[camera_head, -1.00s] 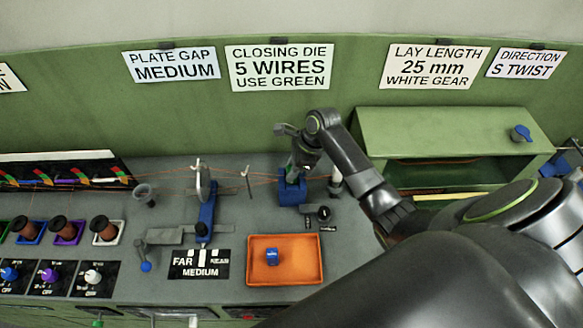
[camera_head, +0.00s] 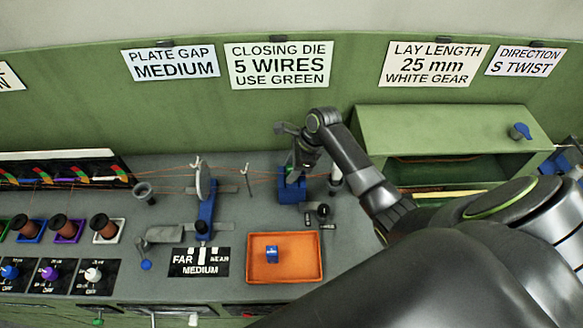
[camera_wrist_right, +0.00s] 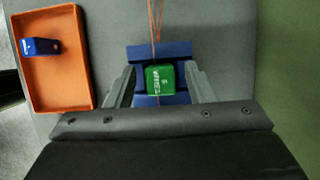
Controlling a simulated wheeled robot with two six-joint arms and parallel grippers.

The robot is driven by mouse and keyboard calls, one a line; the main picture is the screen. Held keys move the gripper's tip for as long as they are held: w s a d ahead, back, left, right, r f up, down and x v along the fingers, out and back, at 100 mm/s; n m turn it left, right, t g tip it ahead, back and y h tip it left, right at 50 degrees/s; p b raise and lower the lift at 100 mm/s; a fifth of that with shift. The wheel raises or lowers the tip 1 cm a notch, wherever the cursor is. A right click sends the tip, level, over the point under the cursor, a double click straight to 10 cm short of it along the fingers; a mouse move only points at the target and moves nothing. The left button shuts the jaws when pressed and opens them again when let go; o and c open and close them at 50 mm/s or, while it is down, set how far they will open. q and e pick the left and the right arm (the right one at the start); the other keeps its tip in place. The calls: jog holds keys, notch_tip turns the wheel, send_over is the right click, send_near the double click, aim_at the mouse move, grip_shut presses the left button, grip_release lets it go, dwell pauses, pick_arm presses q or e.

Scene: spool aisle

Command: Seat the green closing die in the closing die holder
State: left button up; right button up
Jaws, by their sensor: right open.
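The green closing die (camera_wrist_right: 160,80) lies in the blue closing die holder (camera_wrist_right: 160,50) in the right wrist view, with orange wires running up to it. In the head view the blue holder (camera_head: 292,192) stands on the grey bench, and the die is mostly hidden by my arm. My right gripper (camera_wrist_right: 160,67) is open, with one finger on each side of the die and gaps visible between them. In the head view my right gripper (camera_head: 295,167) is just above the holder. I cannot tell how deep the die sits. My left gripper is not in view.
An orange tray (camera_head: 314,262) holding a blue die (camera_head: 271,254) is in front of the holder. A blue stand with a round plate (camera_head: 203,187) is to the left, and wires cross toward the holder. A green cabinet (camera_head: 450,125) is behind my right arm.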

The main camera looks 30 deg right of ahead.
jog(key=b+v, duration=0.2)
jog(key=v, duration=0.9)
jog(key=shift+r, duration=0.3)
jog(key=shift+s+d+f, duration=0.1)
